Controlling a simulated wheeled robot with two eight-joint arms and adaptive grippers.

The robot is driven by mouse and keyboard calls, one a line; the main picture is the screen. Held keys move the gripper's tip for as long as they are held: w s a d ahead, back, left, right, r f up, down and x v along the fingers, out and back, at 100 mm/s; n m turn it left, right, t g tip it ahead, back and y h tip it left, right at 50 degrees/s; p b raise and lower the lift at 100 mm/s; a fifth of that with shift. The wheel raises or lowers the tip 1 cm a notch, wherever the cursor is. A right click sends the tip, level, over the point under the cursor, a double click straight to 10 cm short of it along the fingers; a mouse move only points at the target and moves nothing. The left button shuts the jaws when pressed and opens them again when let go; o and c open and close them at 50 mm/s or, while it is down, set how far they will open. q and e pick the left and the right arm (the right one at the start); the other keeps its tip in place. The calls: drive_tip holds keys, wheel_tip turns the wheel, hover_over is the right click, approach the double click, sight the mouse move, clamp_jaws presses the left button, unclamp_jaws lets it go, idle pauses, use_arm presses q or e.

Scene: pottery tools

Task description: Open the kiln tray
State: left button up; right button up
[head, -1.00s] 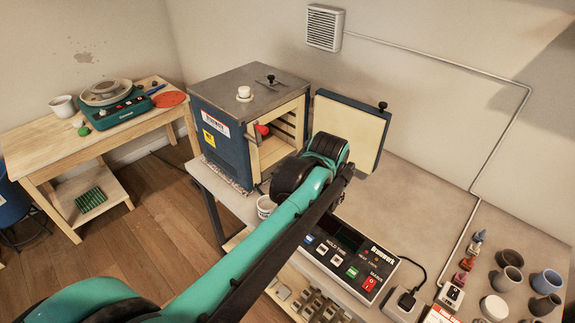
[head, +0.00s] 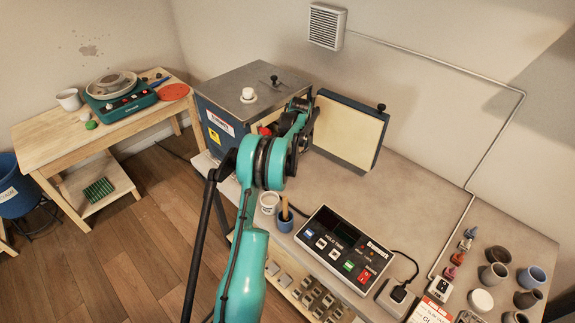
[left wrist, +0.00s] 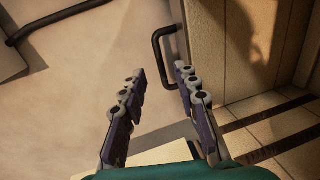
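The kiln (head: 222,133), a blue box with a grey top, stands on the table with its door (head: 350,130) swung open to the right. My left arm reaches to the kiln's open front and hides most of the inside, including any tray. In the left wrist view my left gripper (left wrist: 158,75) is open, with nothing between its fingers. A dark bar handle (left wrist: 158,46) is just beyond the fingertips, apart from them, on the edge of a pale panelled part (left wrist: 245,50). I cannot tell whether this handle belongs to the tray. My right gripper is not in view.
Several small pots (head: 494,275) are at the right. A wooden side table (head: 50,147) stands left. The tabletop right of the door is clear.

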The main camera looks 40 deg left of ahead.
use_arm(q)
drive_tip(key=f, duration=0.4)
drive_tip(key=a+f, duration=0.1)
drive_tip(key=f, duration=0.1)
drive_tip(key=shift+w+f+b, duration=0.1)
drive_tip(key=shift+f+b, duration=0.05)
drive_tip(key=shift+b, duration=0.2)
clamp_jaws()
